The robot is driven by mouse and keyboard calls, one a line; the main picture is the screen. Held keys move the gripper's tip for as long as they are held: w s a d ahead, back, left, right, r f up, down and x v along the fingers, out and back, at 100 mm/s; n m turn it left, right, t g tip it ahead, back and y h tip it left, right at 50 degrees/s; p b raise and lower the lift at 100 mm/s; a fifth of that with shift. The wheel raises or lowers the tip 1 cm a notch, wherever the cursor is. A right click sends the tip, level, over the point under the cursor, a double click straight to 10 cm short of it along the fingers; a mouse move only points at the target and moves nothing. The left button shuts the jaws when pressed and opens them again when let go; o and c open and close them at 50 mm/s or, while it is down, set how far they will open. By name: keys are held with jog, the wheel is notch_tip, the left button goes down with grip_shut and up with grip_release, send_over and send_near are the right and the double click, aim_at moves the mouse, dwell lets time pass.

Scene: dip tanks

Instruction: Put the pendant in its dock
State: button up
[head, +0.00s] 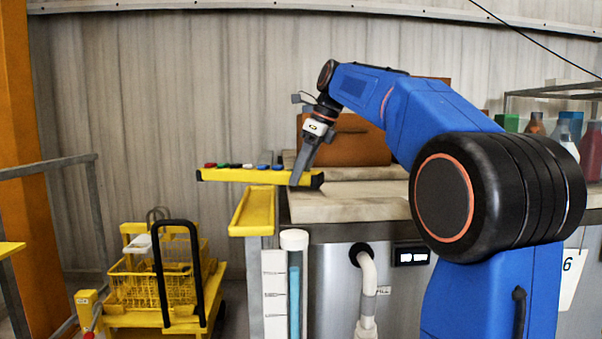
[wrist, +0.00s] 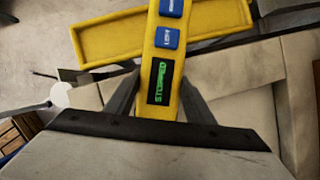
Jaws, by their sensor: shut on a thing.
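The pendant (head: 235,175) is a long yellow bar with red, green, white and blue buttons, lying roughly level in the head view. In the wrist view the pendant (wrist: 166,60) shows blue buttons and a dark display with green letters reading "STOPPED". My gripper (head: 298,180) is shut on the pendant near its right end, pointing down, with one finger on each side in the wrist view. A yellow open tray (head: 252,210) on a grey post stands just below the pendant and looks like the dock. The pendant appears above the tray, and I cannot tell whether they touch.
A pale tank top (head: 350,205) lies right of the tray, with a brown box (head: 350,140) behind. A gauge tube (head: 294,240) stands in front of the tank. A yellow cart with a basket (head: 150,285) is on the floor at lower left. Bottles (head: 565,135) stand far right.

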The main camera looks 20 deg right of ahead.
jog(key=shift+f, duration=0.3)
jog(key=o, duration=1.2)
jog(key=shift+c, duration=0.2)
jog(key=shift+r, duration=0.45)
jog(key=v, duration=1.1)
jog(key=shift+d+r, duration=0.2)
jog(key=shift+r, duration=0.1)
jog(key=shift+s, duration=0.15)
